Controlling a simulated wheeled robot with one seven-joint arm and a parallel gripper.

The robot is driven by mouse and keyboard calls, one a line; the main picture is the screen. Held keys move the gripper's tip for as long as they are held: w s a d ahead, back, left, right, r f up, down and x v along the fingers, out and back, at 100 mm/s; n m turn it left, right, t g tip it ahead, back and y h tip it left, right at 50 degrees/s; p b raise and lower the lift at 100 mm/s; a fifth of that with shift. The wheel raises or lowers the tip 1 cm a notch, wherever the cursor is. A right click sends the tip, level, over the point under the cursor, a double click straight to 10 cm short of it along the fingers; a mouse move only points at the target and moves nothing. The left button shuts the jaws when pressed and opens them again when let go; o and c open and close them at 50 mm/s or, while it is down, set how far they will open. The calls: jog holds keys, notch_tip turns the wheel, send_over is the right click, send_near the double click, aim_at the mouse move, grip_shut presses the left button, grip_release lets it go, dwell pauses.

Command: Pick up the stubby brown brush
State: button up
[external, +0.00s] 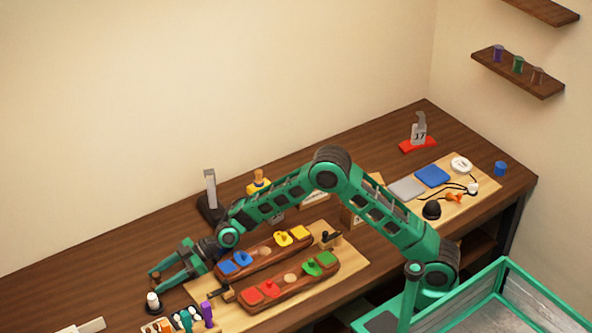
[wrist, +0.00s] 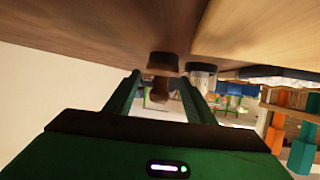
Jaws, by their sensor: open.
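My gripper (external: 154,281) is low over the left part of the table, its jaws open. In the wrist view, which shows the table upside down at the top, a short brown piece with a wide base and narrower stem (wrist: 161,63) stands between or just beyond the open fingers (wrist: 160,80). It looks like the stubby brown brush. I cannot tell how far it is from the fingertips. In the external view I cannot make it out clearly by the gripper.
A white-topped piece with a black base (external: 152,300) stands just below my gripper. A pale board (external: 355,262) carries two wooden trays with coloured pieces. Several small coloured tools (external: 207,312) stand at the front left. The table behind my gripper is clear.

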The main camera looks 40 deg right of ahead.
aim_at(154, 282)
jog(key=shift+x, duration=2.65)
jog(key=c, duration=1.2)
